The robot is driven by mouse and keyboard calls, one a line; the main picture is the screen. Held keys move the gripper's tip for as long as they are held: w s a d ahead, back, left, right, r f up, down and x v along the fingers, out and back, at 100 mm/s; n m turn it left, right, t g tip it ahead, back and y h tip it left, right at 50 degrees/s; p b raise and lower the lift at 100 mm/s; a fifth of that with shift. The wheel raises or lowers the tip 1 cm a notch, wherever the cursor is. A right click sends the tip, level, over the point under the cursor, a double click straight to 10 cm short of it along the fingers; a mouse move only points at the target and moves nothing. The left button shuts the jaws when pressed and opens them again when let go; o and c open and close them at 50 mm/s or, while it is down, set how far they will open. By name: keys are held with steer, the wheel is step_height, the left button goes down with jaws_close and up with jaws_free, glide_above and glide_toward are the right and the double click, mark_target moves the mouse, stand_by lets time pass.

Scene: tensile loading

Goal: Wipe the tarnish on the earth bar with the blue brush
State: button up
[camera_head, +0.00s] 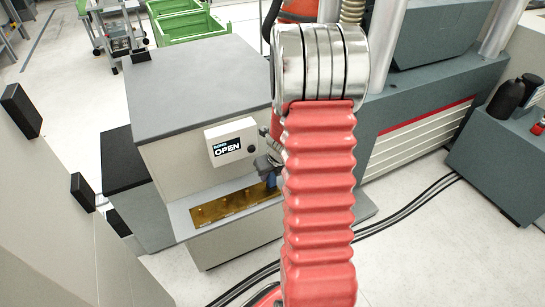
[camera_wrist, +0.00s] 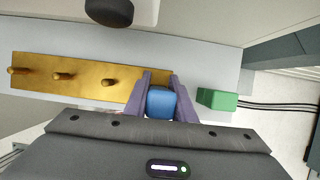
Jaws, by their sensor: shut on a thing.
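The earth bar (camera_head: 222,207) is a brass-coloured strip on a grey ledge at the front of a pale cabinet. In the wrist view the bar (camera_wrist: 40,75) runs from the left to behind my fingers, with small brass studs along it. My gripper (camera_wrist: 160,80) is shut on the blue brush (camera_wrist: 162,103), whose blue body shows between the two purple fingers. In the head view my gripper (camera_head: 267,166) and the blue brush (camera_head: 270,181) are at the bar's right end. Bristles and any contact with the bar are hidden. I cannot clearly make out the tarnish.
A green block (camera_wrist: 217,99) sits on the ledge just right of my fingers. A dark rounded part (camera_wrist: 109,10) juts in above the bar. A panel reading OPEN (camera_head: 231,142) is on the cabinet above the ledge. Black cables (camera_head: 400,213) run along the floor.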

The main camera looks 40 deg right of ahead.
steer(key=shift+d+r, duration=0.2)
steer(key=shift+d, duration=0.05)
steer(key=shift+s+r, duration=0.1)
steer(key=shift+r, duration=3.7)
steer(key=shift+s, duration=0.1)
